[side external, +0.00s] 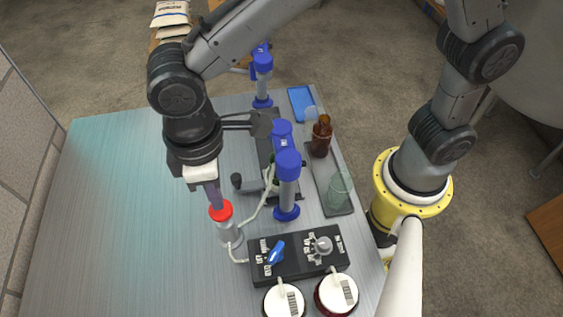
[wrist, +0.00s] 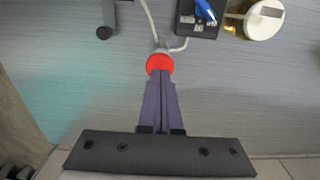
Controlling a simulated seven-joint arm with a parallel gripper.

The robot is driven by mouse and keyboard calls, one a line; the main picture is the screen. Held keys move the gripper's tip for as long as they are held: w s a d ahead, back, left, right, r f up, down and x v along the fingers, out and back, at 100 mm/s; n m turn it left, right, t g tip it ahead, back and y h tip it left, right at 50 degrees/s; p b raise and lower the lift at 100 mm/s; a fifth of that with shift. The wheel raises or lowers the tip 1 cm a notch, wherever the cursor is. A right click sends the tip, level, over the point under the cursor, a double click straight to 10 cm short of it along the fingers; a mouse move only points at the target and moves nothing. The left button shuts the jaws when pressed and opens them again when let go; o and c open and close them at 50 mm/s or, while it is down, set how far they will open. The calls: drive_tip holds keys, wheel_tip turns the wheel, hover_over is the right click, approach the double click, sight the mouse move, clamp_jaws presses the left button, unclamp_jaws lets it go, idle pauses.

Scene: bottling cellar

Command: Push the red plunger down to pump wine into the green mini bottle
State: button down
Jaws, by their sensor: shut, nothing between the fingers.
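The red plunger (side external: 221,212) caps a pale upright pump cylinder (side external: 230,236) with hoses. In the wrist view the plunger (wrist: 160,62) is a red disc just beyond my fingertips. My gripper (side external: 216,203) is shut and empty, pointing down, its tips at the plunger's top; I cannot tell whether they touch. It also shows in the wrist view (wrist: 160,77), fingers together. A small dark green shape (side external: 273,168), possibly the mini bottle, is mostly hidden behind the blue-topped column (side external: 287,165). A clear greenish glass (side external: 340,190) stands on the dark tray (side external: 336,210).
A black control box (side external: 297,256) with a blue lever (side external: 276,252) stands right of the pump. Two white-topped jars (side external: 284,301) (side external: 336,293) are in front of it. A brown bottle (side external: 321,137) and a blue pad (side external: 301,103) are farther back. The table's left side is clear.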

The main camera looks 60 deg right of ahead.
drive_tip(key=shift+f, duration=1.85)
drive_tip(key=shift+r, duration=1.85)
drive_tip(key=shift+f, duration=0.45)
drive_tip(key=shift+f, duration=0.35)
